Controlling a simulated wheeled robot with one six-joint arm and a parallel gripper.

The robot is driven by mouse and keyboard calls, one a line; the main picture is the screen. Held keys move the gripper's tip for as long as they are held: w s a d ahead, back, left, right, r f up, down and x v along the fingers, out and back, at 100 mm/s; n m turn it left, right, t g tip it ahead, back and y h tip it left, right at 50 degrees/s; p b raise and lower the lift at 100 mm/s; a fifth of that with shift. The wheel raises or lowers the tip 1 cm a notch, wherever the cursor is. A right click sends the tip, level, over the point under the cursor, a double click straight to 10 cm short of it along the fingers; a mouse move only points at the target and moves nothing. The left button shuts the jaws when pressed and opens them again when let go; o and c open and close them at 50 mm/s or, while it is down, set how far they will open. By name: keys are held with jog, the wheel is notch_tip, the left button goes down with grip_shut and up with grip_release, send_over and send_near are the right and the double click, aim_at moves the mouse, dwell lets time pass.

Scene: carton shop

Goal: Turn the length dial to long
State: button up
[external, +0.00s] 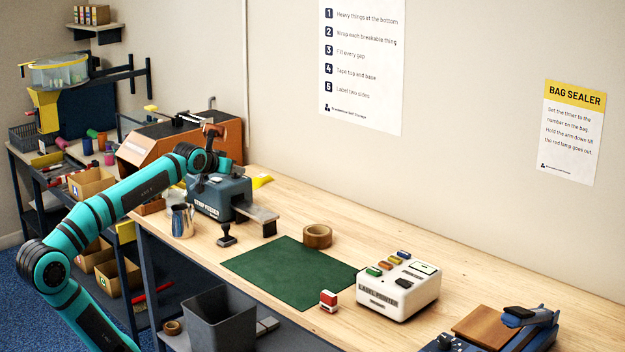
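The strip feeder (221,197), a blue-grey box labelled "STRIP FEEDER" with a metal outlet plate at its right, stands at the back left of the wooden bench. My arm reaches over from the left, and its wrist is just above the feeder's top. My gripper (206,179) is at the feeder's top, small and partly hidden by the wrist. Whether it touches the feeder, or is open or shut, I cannot tell. I cannot make out the length dial or its setting.
A metal jug (181,221) and a black-handled stamp (227,236) stand close in front of the feeder. An orange-brown machine (160,146) is behind it. A green mat (290,272), tape roll (317,236) and label printer (398,287) lie to the right.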

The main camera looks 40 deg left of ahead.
jog(key=w+a+r+n+g+y, duration=0.1)
jog(key=w+a+n+g, duration=0.3)
jog(key=w+a, duration=0.65)
jog(key=w+a+r+n+g, duration=0.15)
jog(key=w+a+g, duration=0.5)
jog(key=a, duration=0.75)
jog(key=shift+n+t, duration=0.35)
jog(key=shift+t, duration=0.2)
jog(key=x, duration=1.2)
jog(key=w+x, duration=0.1)
jog(key=x, duration=0.5)
jog(key=shift+d+r, duration=0.15)
jog(key=shift+d, duration=0.05)
grip_shut()
